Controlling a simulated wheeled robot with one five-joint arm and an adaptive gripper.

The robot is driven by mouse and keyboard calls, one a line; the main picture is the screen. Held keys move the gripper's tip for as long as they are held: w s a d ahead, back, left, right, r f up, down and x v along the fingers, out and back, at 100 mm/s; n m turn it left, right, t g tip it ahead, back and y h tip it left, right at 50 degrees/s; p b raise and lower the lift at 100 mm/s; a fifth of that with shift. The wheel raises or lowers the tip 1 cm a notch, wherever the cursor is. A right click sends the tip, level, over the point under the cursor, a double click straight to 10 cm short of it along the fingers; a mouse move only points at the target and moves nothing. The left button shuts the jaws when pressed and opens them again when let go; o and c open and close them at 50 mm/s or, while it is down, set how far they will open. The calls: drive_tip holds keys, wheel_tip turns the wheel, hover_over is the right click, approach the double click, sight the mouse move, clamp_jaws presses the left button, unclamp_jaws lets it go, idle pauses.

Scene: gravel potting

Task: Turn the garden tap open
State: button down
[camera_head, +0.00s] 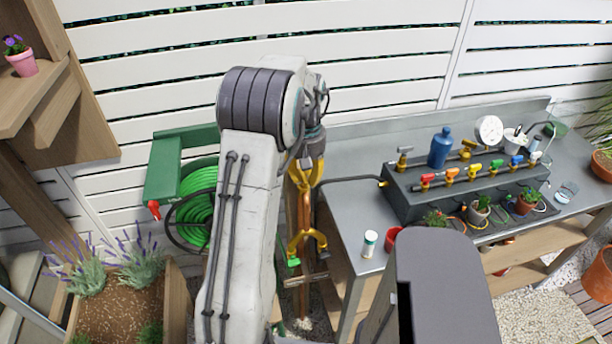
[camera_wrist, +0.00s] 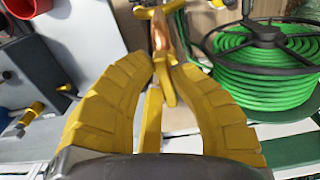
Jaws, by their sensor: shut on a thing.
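The garden tap is a copper standpipe (camera_head: 304,213) with yellow brass fittings, standing against the white fence. The copper pipe runs away beyond the fingertips. My arm and fingers hide much of the tap's top, so its handle angle is unclear.
A green hose reel (camera_head: 196,205) hangs just left of the pipe; its coil also shows in the wrist view (camera_wrist: 265,65). A grey bench (camera_head: 350,210) stands close on the right, bearing a manifold (camera_head: 425,200) with coloured valves. A lavender planter (camera_head: 120,300) is at lower left.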

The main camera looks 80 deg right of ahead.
drive_tip(key=shift+a, duration=0.1)
drive_tip(key=c, duration=1.1)
unclamp_jaws()
wheel_tip(320, 180, up, 12)
idle(0.6)
